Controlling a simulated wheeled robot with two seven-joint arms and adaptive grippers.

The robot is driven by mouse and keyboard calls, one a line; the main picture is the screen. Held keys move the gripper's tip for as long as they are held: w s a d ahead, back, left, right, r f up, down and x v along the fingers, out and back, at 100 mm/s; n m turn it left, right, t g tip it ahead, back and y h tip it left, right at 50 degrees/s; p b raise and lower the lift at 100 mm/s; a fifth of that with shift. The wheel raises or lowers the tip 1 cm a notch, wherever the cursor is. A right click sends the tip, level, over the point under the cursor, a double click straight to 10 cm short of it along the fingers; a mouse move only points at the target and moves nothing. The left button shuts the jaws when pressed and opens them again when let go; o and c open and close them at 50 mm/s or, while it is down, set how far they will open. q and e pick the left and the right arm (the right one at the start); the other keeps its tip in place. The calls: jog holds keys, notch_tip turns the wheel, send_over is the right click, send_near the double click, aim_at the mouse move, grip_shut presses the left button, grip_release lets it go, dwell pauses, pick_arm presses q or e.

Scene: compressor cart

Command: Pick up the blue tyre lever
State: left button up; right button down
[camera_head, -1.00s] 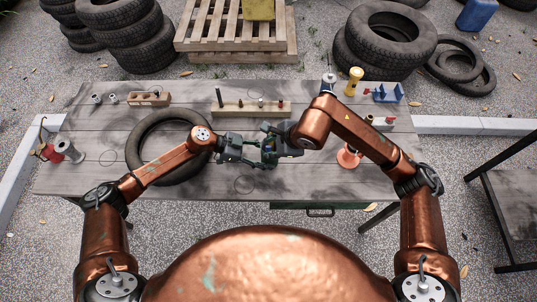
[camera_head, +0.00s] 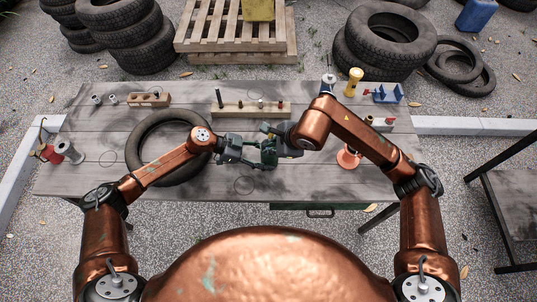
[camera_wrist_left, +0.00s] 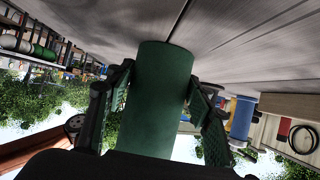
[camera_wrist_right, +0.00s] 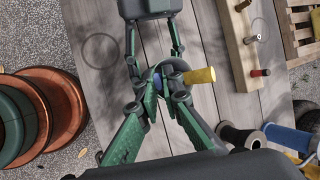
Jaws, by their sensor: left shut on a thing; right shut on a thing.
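My left gripper (camera_head: 243,152) and right gripper (camera_head: 268,150) meet face to face above the front middle of the table. In the left wrist view a smooth green cylinder (camera_wrist_left: 158,95) stands between my left fingers, which are shut on it. In the right wrist view my right fingers are shut around a small piece with a blue part (camera_wrist_right: 160,84) and a yellow cylindrical end (camera_wrist_right: 199,76).
A tyre (camera_head: 145,132) lies on the table (camera_head: 330,185) under my left arm. A wooden block with pegs (camera_head: 232,110) lies behind the grippers. A yellow torch-like thing (camera_head: 354,82), a blue rack (camera_head: 388,94) and an orange cone-like thing (camera_head: 348,157) are at right.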

jog(key=shift+r, duration=0.1)
notch_tip(320, 180, up, 18)
dwell(0.5)
pick_arm(q)
jog(key=o, duration=0.9)
jog(key=shift+o, duration=0.2)
jog(key=v, duration=1.2)
